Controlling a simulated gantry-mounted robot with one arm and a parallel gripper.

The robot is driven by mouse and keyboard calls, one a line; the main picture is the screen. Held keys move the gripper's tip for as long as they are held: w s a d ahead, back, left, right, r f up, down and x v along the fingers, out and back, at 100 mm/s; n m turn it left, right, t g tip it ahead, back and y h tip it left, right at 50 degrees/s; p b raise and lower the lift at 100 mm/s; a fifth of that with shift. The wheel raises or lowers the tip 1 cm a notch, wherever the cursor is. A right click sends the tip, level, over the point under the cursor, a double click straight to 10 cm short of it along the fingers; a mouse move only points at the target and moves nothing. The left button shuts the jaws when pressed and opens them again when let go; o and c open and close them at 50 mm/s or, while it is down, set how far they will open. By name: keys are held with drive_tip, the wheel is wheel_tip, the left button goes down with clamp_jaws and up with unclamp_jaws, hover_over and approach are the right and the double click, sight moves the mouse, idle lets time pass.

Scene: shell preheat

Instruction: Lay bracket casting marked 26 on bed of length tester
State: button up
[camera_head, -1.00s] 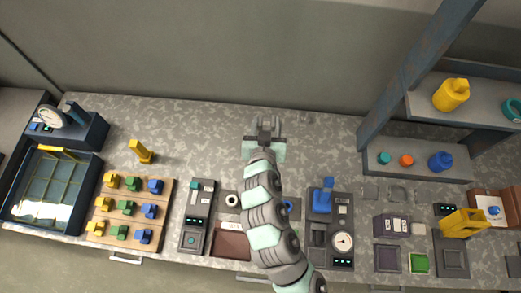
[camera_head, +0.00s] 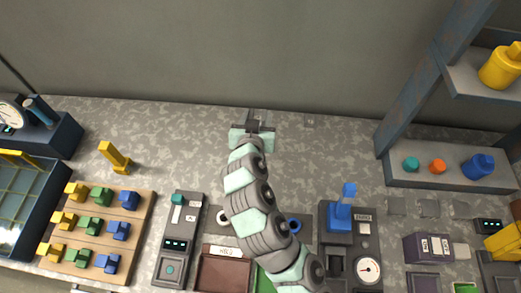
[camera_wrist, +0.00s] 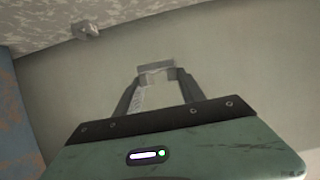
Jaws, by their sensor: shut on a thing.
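My gripper (camera_head: 260,116) is over the far edge of the bench in the head view, with the arm reaching up from the lower middle. In the wrist view the fingers (camera_wrist: 157,80) are shut on a small grey piece (camera_wrist: 154,68) at their tips. No number can be read on it, so I cannot tell whether it is casting 26. A long grey instrument (camera_head: 173,245) with a teal slide and small display stands left of the arm. A grey instrument (camera_head: 362,243) with a round dial and blue lever stands right. I cannot tell which is the length tester.
A wooden board (camera_head: 136,225) holds several yellow, green and blue parts. A yellow upright part (camera_head: 114,157) stands behind it. A small grey thing (camera_head: 309,122) lies near the far edge. A shelf (camera_head: 440,177) stands right.

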wheel_tip(320, 180, down, 16)
drive_tip(key=b, duration=0.3)
drive_tip(key=shift+r, duration=0.15)
drive_tip(key=shift+f, duration=0.2)
drive_tip(key=o, duration=1.5)
drive_tip(key=shift+c, duration=0.2)
drive_tip(key=shift+r, duration=0.15)
drive_tip(key=shift+s+r, duration=0.1)
drive_tip(key=p+v, duration=0.1)
drive_tip(key=v, duration=1)
drive_tip(key=shift+s+p, duration=0.2)
drive_tip(key=shift+p, duration=0.1)
drive_tip(key=shift+s+r, duration=0.15)
drive_tip(key=shift+s, duration=0.05)
drive_tip(key=shift+c, duration=0.6)
